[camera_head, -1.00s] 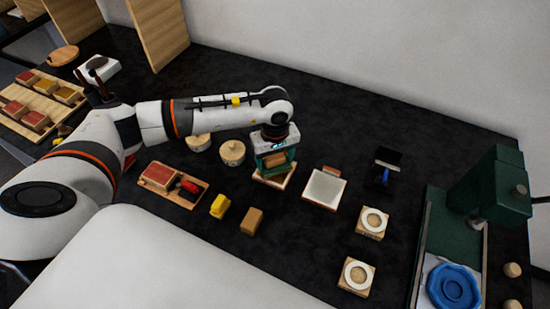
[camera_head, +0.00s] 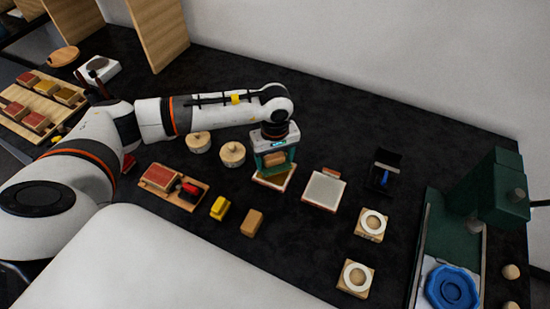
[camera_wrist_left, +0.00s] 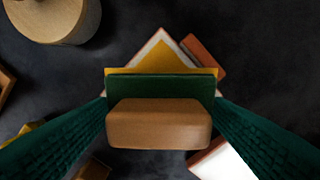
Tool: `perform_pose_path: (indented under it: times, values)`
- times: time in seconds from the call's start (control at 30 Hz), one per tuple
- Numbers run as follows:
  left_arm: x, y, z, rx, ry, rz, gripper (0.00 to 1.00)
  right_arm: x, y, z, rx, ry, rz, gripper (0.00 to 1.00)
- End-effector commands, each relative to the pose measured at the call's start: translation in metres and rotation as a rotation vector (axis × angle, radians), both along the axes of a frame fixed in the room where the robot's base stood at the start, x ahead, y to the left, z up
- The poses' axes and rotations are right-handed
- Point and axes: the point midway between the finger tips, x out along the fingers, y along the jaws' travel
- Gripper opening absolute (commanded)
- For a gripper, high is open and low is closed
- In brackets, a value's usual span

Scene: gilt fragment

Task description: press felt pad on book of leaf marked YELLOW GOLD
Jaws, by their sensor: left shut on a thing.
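My left gripper (camera_head: 275,164) is shut on the felt pad (camera_wrist_left: 160,125), a wooden block handle on a dark green plate. A yellow edge shows along the far side of the plate in the left wrist view. The pad is over a book of leaf (camera_head: 261,180) with a pale border and a brown end strip. Yellow leaf (camera_wrist_left: 163,55) shows on this book in the left wrist view; the pad hides the rest. Whether pad and book touch I cannot tell. No marking is readable. My right gripper is not in view.
A second leaf book (camera_head: 325,189) with a pale sheet lies just right. Round wooden pots (camera_head: 232,153) stand left. A yellow object (camera_head: 219,207) and a wooden block (camera_head: 252,222) are in front. Two ringed blocks (camera_head: 371,225) and a green press (camera_head: 490,190) stand right.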

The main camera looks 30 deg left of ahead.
Motion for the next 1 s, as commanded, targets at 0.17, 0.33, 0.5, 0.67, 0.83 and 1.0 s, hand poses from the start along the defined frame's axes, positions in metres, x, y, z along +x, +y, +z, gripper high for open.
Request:
perform_pose_path:
  times: [0.17,0.33,0.5,0.67,0.83,1.0]
  values:
    - [0.002,0.0,0.019,-0.001,-0.006,0.0,0.51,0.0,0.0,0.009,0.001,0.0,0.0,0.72]
    - [0.002,0.0,0.033,0.0,-0.008,0.001,0.51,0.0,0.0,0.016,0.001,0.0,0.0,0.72]
    - [0.002,0.0,0.047,-0.001,-0.009,0.002,0.51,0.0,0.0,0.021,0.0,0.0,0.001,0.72]
    - [0.002,0.0,0.053,-0.002,-0.009,0.001,0.51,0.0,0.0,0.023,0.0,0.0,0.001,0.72]
    - [0.002,0.0,0.053,-0.002,-0.009,0.002,0.51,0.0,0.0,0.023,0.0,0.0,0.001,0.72]
    - [0.002,0.0,0.053,-0.002,-0.009,0.001,0.51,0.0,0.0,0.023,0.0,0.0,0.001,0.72]
